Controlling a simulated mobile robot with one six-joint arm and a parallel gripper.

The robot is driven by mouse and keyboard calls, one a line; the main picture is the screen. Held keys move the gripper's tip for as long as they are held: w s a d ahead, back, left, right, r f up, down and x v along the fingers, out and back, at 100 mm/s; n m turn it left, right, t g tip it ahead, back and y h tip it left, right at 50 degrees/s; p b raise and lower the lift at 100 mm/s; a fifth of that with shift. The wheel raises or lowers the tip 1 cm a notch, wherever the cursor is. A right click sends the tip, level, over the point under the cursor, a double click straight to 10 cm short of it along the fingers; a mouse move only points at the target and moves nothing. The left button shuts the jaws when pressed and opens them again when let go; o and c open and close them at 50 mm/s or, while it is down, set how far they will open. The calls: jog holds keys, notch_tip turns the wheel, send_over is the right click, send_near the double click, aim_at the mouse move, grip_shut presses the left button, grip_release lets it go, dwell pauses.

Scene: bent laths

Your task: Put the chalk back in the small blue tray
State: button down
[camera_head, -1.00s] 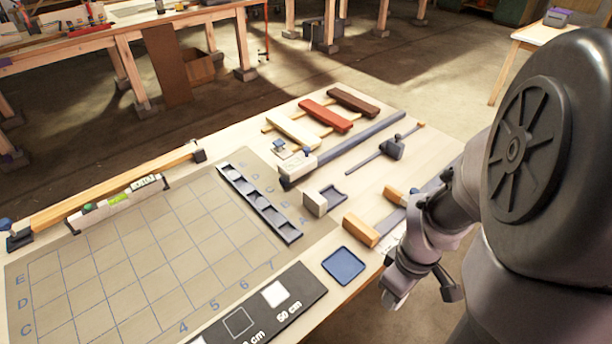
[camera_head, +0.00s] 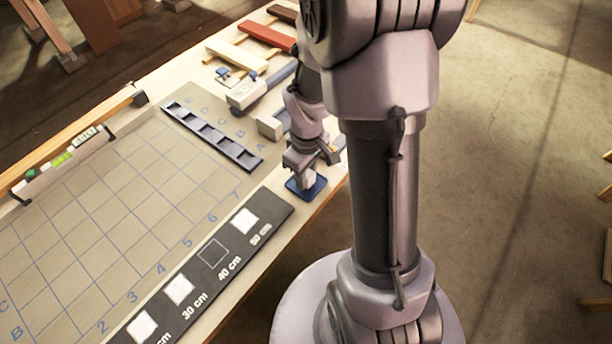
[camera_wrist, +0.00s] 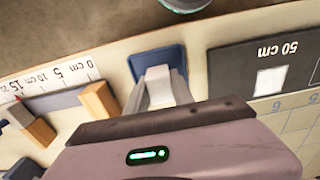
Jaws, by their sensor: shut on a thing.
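The small blue tray (camera_head: 317,189) lies at the near right edge of the table, partly covered by my gripper (camera_head: 306,178). It also shows in the wrist view (camera_wrist: 142,64), a dark blue square with a raised rim. My gripper, in the wrist view (camera_wrist: 160,88), is shut on a pale white piece that looks like the chalk (camera_wrist: 157,76). The chalk is over the tray in that view. Whether it touches the tray floor cannot be told. In the head view my gripper points down over the tray, and the chalk is hidden.
A black gauge board with white squares (camera_head: 213,253) lies beside the tray. Behind are a slotted dark rack (camera_head: 213,135) and a gridded mat (camera_head: 120,200). A wooden block (camera_wrist: 99,100) and a ruler (camera_wrist: 50,78) lie on the tray's other side in the wrist view.

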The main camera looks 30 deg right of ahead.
jog(key=shift+f, duration=0.2)
jog(key=c, duration=1.4)
grip_release()
jog(key=shift+r, duration=0.1)
jog(key=shift+o, duration=0.2)
notch_tip(320, 180, up, 12)
jog(key=p, duration=0.5)
jog(key=s+a+r+m+t+y, duration=0.1)
jog(key=s+a+r+m+t, duration=0.1)
jog(key=s+a+r+m, duration=0.2)
jog(key=s+a+r+m+t+y, duration=0.1)
jog(key=s+a+r+m+t, duration=0.2)
jog(key=s+a+r, duration=0.4)
jog(key=a+r+m, duration=0.1)
jog(key=a+r, duration=0.2)
jog(key=r, duration=0.3)
jog(key=shift+s+a+t, duration=0.2)
jog(key=shift+a+t, duration=0.1)
